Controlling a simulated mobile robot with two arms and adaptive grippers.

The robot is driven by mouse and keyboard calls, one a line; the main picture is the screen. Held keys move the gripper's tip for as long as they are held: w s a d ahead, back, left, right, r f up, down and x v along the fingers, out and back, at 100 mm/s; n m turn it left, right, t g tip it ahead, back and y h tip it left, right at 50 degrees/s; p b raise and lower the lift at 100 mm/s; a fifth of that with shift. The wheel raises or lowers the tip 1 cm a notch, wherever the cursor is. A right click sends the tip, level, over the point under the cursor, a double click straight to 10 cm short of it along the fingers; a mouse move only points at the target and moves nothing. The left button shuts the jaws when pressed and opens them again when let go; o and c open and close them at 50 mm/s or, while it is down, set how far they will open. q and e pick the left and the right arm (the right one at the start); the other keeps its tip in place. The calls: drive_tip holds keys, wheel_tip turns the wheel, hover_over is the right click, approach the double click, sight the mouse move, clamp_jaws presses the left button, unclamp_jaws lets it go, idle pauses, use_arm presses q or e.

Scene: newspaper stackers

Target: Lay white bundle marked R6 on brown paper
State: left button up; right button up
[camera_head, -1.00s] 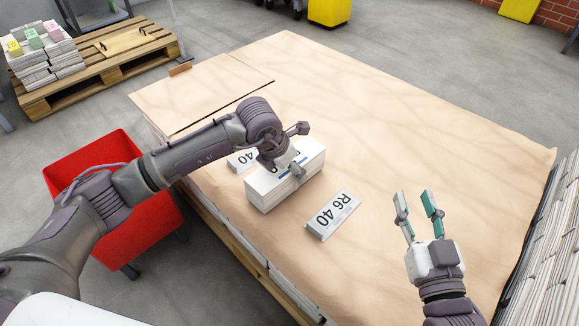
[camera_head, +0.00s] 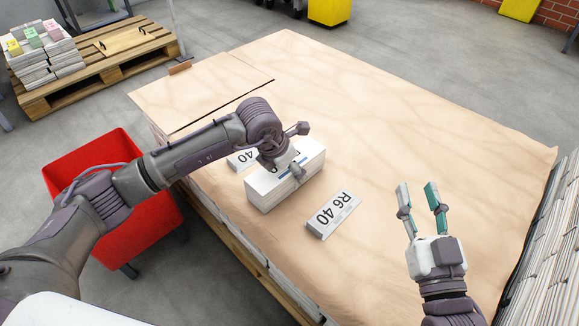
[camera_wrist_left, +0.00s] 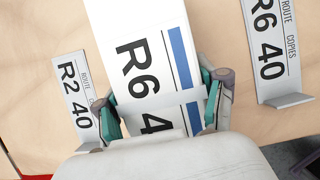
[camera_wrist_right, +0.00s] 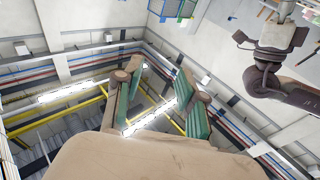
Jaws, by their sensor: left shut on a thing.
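The white bundle marked R6 (camera_head: 283,186) is on the brown paper (camera_head: 400,140), near its front left edge, as far as I can tell. My left gripper (camera_head: 289,163) is shut on it from above. In the left wrist view its R6 label and blue stripe show on the bundle (camera_wrist_left: 140,45) between the fingers (camera_wrist_left: 163,105). My right gripper (camera_head: 422,207) is open and empty, over the right part of the paper. It also shows in the right wrist view (camera_wrist_right: 155,85), fingers apart.
An R6 40 sign (camera_head: 333,214) stands right of the bundle; an R2 40 sign (camera_wrist_left: 75,90) is on its other side. A red bin (camera_head: 95,165) is left of the stack. A pallet with bundles (camera_head: 95,75) lies behind. The paper's middle is clear.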

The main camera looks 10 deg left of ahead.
use_arm(q)
drive_tip(key=shift+f, duration=0.1)
use_arm(e)
drive_tip(key=shift+s+a+r+t, duration=0.1)
drive_tip(key=shift+r+t, duration=0.4)
drive_tip(key=shift+r, duration=0.2)
